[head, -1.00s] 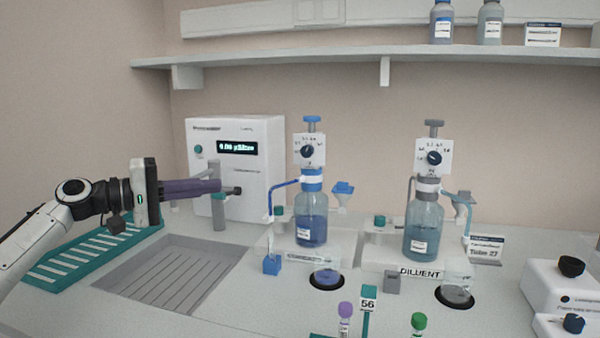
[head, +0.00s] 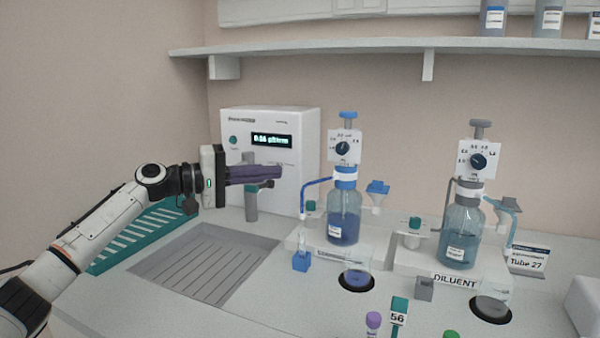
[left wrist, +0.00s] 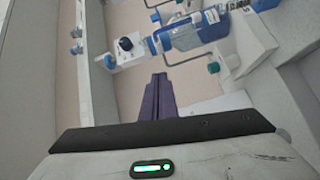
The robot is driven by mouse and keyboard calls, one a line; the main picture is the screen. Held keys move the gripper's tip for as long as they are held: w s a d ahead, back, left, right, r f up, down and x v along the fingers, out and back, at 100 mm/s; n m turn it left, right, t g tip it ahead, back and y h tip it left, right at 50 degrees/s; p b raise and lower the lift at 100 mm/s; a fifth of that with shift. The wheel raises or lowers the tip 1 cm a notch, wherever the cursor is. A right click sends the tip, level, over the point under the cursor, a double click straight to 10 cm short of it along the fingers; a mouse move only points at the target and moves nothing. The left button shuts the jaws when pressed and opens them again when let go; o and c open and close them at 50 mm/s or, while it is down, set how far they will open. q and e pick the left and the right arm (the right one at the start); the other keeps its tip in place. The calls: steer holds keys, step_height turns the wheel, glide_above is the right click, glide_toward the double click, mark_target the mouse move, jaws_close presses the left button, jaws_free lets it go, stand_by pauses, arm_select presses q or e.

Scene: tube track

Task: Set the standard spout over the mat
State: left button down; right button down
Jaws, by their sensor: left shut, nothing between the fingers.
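The standard bottle (head: 344,222) holds blue liquid under a dial pump. A grey ribbed mat (head: 195,266) lies flat on the bench to the left of the spout. My left gripper (head: 280,172) is shut and empty, its purple fingers pointing right, in front of the white instrument and left of the spout. In the left wrist view the fingers (left wrist: 157,95) point toward the blue bottle (left wrist: 185,36). My right gripper is not seen.
The white instrument (head: 308,140) with a lit display stands behind my gripper. A beaker (head: 357,264) stands in front of the standard bottle. The diluent bottle (head: 459,236) stands to the right. The mat's surface is clear.

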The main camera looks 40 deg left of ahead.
arm_select(q)
steer(key=w+d+f+p, duration=0.1)
steer(key=w+d+p, duration=0.1)
steer(key=d, duration=0.4)
steer(key=shift+w+d, duration=0.2)
steer(key=shift+w, duration=0.55)
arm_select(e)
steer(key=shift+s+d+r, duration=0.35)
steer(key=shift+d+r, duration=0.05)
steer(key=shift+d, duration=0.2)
arm_select(q)
steer(key=shift+d, duration=0.15)
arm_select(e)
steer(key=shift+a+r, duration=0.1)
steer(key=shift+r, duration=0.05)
